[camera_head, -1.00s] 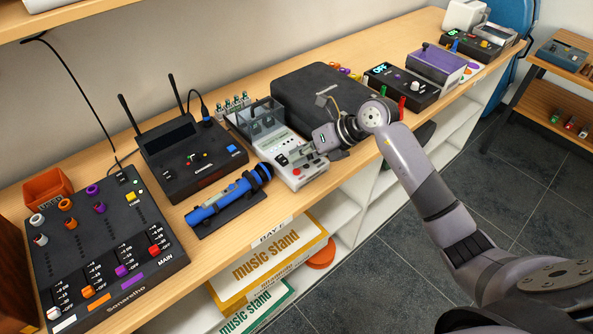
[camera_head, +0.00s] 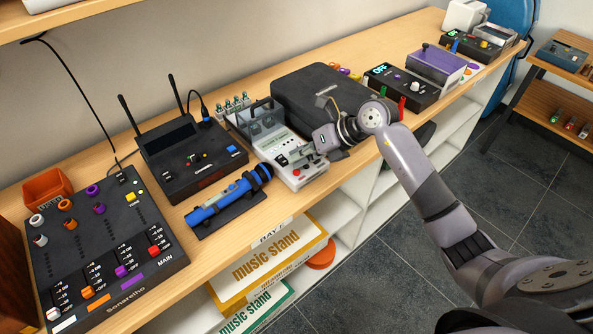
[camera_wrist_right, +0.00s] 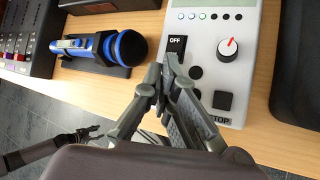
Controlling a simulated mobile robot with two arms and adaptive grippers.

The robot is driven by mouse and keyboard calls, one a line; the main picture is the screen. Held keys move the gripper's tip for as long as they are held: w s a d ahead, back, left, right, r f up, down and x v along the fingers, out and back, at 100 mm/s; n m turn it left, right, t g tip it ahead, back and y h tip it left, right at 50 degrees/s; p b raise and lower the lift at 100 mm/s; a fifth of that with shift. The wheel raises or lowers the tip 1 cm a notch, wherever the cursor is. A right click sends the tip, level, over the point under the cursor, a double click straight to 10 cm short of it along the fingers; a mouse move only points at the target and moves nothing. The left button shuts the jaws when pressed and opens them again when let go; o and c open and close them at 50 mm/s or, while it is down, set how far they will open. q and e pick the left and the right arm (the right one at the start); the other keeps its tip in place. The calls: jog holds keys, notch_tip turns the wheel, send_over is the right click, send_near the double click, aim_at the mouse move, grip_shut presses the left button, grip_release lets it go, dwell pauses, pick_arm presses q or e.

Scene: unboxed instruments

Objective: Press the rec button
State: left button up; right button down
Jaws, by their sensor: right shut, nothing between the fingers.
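The light grey recorder (camera_head: 310,176) lies on the bench with a clear-sided part (camera_head: 262,120) at its back. In the right wrist view its panel (camera_wrist_right: 206,28) shows an OFF switch (camera_wrist_right: 176,45), a white knob with a red pointer (camera_wrist_right: 228,48), and black buttons beside the STOP label (camera_wrist_right: 222,100). My right gripper (camera_wrist_right: 160,78) is shut and empty, with its fingertips low over the panel's edge just below the OFF switch. I cannot tell whether they touch it. The gripper hides part of the panel, and no rec label is readable. My left gripper (camera_wrist_right: 88,132) shows small and dark at lower left.
A blue microphone (camera_head: 228,197) on a dark stand lies left of the recorder. A black receiver with antennas (camera_head: 190,160) and a mixer (camera_head: 100,245) stand farther left. A black case (camera_head: 318,92) is close on the right.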

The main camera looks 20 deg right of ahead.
aim_at(298, 169)
jog(key=shift+f, duration=0.4)
jog(key=shift+f+b, duration=0.4)
jog(key=shift+b, duration=0.15)
dwell(0.6)
jog(key=shift+r+p, duration=0.6)
jog(key=shift+r, duration=0.2)
jog(key=shift+r+p, duration=1.8)
jog(key=shift+r, duration=0.8)
jog(key=shift+f, duration=0.1)
